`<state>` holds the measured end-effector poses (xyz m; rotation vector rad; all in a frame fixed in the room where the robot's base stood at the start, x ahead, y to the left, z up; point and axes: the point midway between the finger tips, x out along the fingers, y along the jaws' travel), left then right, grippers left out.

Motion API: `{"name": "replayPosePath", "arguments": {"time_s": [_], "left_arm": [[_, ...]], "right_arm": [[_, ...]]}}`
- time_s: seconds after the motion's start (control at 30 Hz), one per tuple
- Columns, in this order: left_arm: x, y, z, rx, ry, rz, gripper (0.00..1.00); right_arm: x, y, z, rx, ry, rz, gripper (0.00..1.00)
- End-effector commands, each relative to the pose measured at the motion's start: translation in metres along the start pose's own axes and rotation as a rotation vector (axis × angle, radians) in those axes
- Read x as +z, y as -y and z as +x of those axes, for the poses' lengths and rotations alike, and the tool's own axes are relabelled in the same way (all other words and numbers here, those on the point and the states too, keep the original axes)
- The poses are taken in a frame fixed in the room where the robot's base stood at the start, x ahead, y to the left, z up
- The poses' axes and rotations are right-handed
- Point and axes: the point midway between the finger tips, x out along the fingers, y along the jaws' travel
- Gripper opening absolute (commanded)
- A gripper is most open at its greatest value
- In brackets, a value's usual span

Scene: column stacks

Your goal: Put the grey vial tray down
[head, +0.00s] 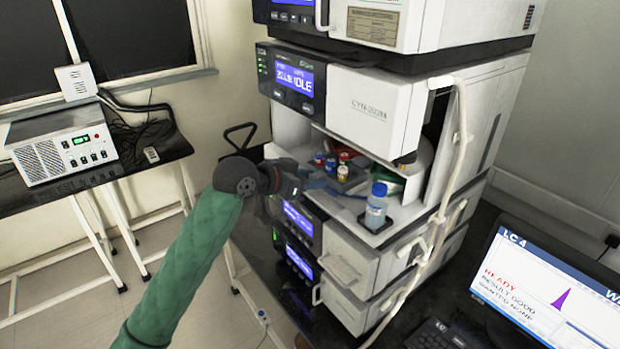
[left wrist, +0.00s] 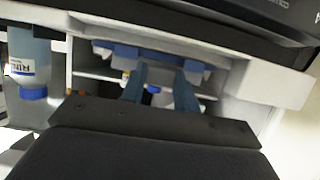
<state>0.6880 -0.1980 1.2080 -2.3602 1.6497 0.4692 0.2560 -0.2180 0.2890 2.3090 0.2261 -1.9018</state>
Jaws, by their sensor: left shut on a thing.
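My left gripper (head: 318,183) reaches from the left into the open bay of the white instrument stack. It is shut on the grey vial tray (head: 350,184), which shows only in part beside the blue fingers. Several vials (head: 340,166) with red, blue and yellow caps stand at the tray. In the left wrist view the two blue fingers (left wrist: 160,78) point into the bay, and a vial with a blue cap shows between them. I cannot tell whether the tray touches the bay floor. My right gripper is not in view.
A clear bottle with a blue cap (head: 376,207) stands at the bay's right front; it also shows in the left wrist view (left wrist: 30,62). A white tube (head: 462,140) runs down the stack's right side. A monitor (head: 545,295) stands at lower right, a white box (head: 62,150) at left.

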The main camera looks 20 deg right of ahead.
Motion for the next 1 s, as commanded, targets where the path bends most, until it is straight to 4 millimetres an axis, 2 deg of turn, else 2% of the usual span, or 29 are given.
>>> {"name": "replayPosePath", "arguments": {"time_s": [0.03, 0.07, 0.13, 0.17, 0.57, 0.77, 1.0], "left_arm": [[0.002, 0.0, 0.001, 0.0, 0.0, 0.0, 0.07], [0.001, 0.0, 0.0, 0.0, 0.0, 0.0, 0.36], [0.001, 0.0, 0.0, 0.0, 0.0, 0.0, 0.5], [0.001, 0.0, 0.0, 0.0, 0.0, 0.0, 0.52], [0.0, 0.0, -0.005, -0.001, -0.001, 0.001, 0.52], [0.002, 0.0, -0.032, -0.002, -0.001, 0.003, 0.52], [0.002, 0.001, -0.077, -0.003, -0.001, 0.002, 0.52]], "right_arm": [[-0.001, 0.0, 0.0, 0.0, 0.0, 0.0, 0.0], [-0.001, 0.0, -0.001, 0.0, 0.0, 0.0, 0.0], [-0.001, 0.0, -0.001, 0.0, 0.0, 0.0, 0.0], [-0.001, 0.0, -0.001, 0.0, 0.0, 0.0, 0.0], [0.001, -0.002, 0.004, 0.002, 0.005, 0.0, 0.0], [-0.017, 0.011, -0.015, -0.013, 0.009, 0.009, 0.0], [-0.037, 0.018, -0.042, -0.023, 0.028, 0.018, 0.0]]}}
